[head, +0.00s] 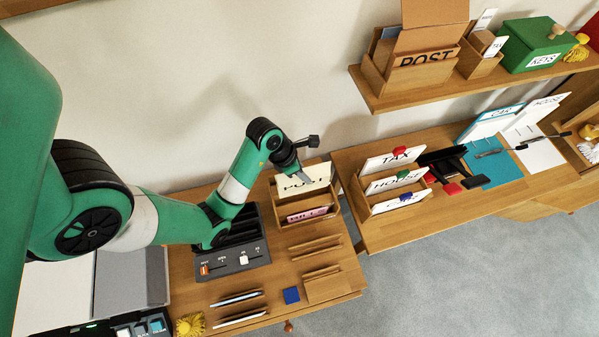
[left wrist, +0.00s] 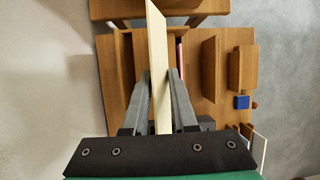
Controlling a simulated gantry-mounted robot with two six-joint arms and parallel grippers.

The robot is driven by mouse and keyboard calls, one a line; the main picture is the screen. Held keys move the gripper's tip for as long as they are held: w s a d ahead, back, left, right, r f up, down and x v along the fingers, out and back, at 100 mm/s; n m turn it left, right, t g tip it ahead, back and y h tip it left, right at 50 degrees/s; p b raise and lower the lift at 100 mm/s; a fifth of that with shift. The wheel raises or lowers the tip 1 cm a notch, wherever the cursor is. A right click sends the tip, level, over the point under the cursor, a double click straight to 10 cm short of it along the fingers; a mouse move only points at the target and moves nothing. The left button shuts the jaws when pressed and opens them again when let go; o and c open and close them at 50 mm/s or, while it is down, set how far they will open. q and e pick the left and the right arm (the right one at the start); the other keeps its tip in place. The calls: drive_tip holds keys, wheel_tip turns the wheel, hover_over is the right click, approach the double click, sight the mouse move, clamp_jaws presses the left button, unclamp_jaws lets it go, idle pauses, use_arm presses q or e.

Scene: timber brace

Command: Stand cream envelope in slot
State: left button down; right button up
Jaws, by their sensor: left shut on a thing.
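My left gripper (head: 303,176) is shut on the cream envelope (head: 319,173), above the back of a wooden slotted rack at the middle of the desk. In the left wrist view the envelope (left wrist: 158,55) shows edge-on between the two fingers (left wrist: 160,78), upright and sticking out past the tips. The rack (head: 306,219) has a pink card (head: 307,214) in a front slot. Dark lettering, partly hidden, shows behind the finger. I cannot tell whether the envelope's lower edge is inside a slot. My right gripper is not in view.
A dark switch panel (head: 235,261) stands left of the rack. Low wooden holders (head: 316,248) and a blue block (head: 291,295) lie in front. A second rack with TAX and HOUSE cards (head: 392,163) stands right, past a gap. A shelf (head: 430,92) hangs above.

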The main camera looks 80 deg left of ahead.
sight(303, 188)
use_arm(q)
drive_tip(key=shift+r, duration=0.1)
drive_tip(key=shift+r+p, duration=0.2)
drive_tip(key=shift+p, duration=0.45)
drive_tip(key=shift+f+b, duration=1.15)
drive_tip(key=shift+f, duration=1.5)
drive_tip(key=shift+f+b, duration=2.75)
drive_tip(key=shift+f, duration=0.15)
